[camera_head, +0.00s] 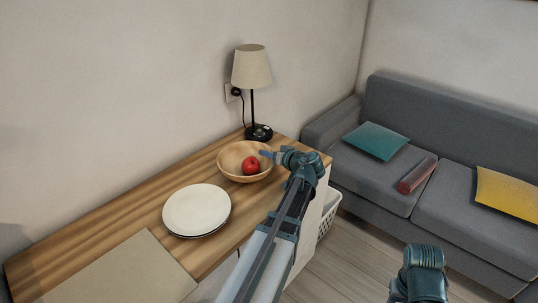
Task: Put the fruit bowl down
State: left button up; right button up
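A round wooden fruit bowl (234,172) with a red apple (251,166) in it is at the far end of the wooden counter. It looks level; I cannot tell if it rests on the wood or is just above it. My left gripper (268,155) reaches the bowl's right rim, one finger showing over the inside of the bowl. Its other finger is hard to make out, so its grip on the rim is unclear. Of my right arm, only a blue link shows at the lower right; its fingers are not visible.
White plates (197,209) are stacked on the counter (140,219) in front of the bowl. A lamp (252,68) stands behind it, near the wall. A beige board (120,272) lies at the near end. A white basket (328,212) and grey sofa (440,130) are to the right.

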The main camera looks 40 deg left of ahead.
pick_arm(q)
jog(key=shift+o, duration=0.9)
jog(key=shift+r, duration=0.15)
jog(key=p+v, duration=0.4)
jog(key=v, duration=0.8)
jog(key=s+d+f+m+g+h, duration=0.1)
jog(key=s+d+f+m+h, duration=0.3)
jog(key=d, duration=0.6)
jog(key=s+d+f+m+g+h, duration=0.2)
jog(key=s+d+f+m+h, duration=0.2)
jog(key=d, duration=0.7)
jog(key=s+d+f+m+g+h, duration=0.1)
jog(key=s+d+f+m+h, duration=0.2)
jog(key=s+d+f+m, duration=0.2)
jog(key=s+d+f, duration=0.1)
jog(key=s+d, duration=0.2)
jog(key=d, duration=0.3)
jog(key=shift+h, duration=0.4)
